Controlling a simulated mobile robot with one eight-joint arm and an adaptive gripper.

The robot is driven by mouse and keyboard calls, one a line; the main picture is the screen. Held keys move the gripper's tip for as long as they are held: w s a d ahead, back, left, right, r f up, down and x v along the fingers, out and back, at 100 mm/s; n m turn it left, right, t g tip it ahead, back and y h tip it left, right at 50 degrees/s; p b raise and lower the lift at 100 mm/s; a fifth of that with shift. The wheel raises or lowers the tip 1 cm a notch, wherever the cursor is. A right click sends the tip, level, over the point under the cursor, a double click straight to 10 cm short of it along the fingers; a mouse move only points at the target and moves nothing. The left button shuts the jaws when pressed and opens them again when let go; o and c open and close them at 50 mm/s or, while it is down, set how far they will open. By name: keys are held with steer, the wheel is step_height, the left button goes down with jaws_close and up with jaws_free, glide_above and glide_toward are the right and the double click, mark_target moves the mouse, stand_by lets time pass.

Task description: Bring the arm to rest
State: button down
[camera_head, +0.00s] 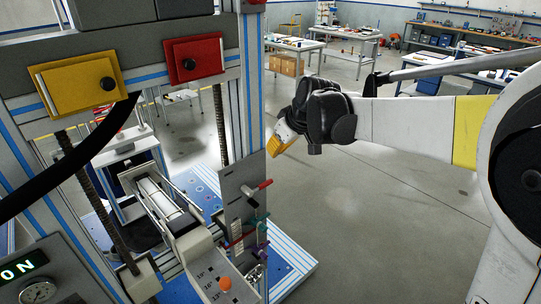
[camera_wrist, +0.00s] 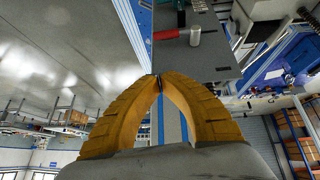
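My arm (camera_head: 405,125), white with a yellow band, reaches in from the right side of the head view to a black wrist. My gripper (camera_head: 278,142) has yellow-orange fingers and hangs in the air just right of the test machine's upright. In the wrist view, the two yellow fingers of my gripper (camera_wrist: 157,77) curve together and their tips meet, with nothing seen between them. A grey panel (camera_head: 240,200) with red, green and purple levers stands below and left of my gripper. The red lever (camera_wrist: 166,35) also shows in the wrist view, apart from the fingertips.
The blue-striped test machine fills the left, with a yellow box (camera_head: 82,84), a red box (camera_head: 193,58), a lit "ON" display (camera_head: 22,266) and an orange button (camera_head: 225,283). Open grey floor (camera_head: 385,225) lies below my arm. Workbenches (camera_head: 300,45) stand far behind.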

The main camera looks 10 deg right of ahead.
steer(key=shift+s+d+r, duration=0.1)
steer(key=shift+s+r, duration=0.1)
steer(key=shift+r, duration=0.15)
steer(key=s+d+f+m+h+b, duration=0.1)
steer(key=s+f+b, duration=0.4)
steer(key=s, duration=0.5)
steer(key=s+d+f+m+h+b, duration=0.1)
steer(key=s+d+f+m+b, duration=0.2)
steer(key=s+f, duration=0.4)
steer(key=s+d+f+m+t+h+b, duration=0.1)
steer(key=s+d+f+m+b, duration=0.2)
steer(key=s, duration=0.9)
step_height(320, 180, down, 4)
steer(key=b, duration=0.3)
steer(key=shift+s+d+b, duration=0.35)
steer(key=shift+d+b, duration=0.05)
